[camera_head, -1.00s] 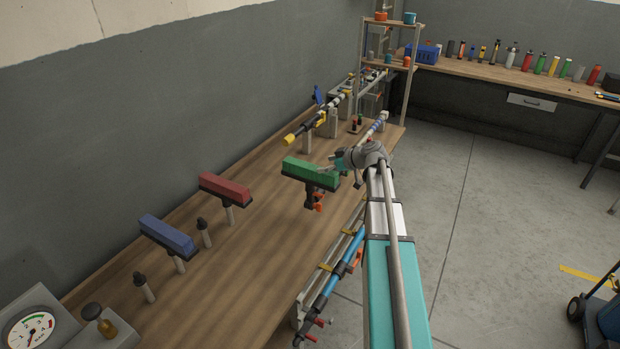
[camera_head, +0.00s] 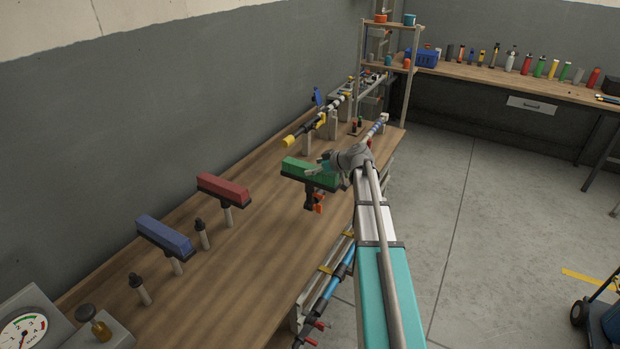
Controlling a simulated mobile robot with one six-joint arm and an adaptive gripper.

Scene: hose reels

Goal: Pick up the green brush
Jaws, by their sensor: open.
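The green brush (camera_head: 305,172) is a long green bristle block on a dark head, with a dark and orange part below it, above the wooden workbench (camera_head: 255,262). My gripper (camera_head: 318,170) is open at the right half of the green block. In this view it overlaps the block, and I cannot tell whether it touches. The gripper and wrist hide part of the brush's right end.
A red brush (camera_head: 223,188) and a blue brush (camera_head: 165,236) stand on posts to the left. Dark-tipped posts (camera_head: 202,234) stand near them. A yellow-tipped lance (camera_head: 300,136) lies behind. Blue hose parts (camera_head: 335,282) line the bench's front edge.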

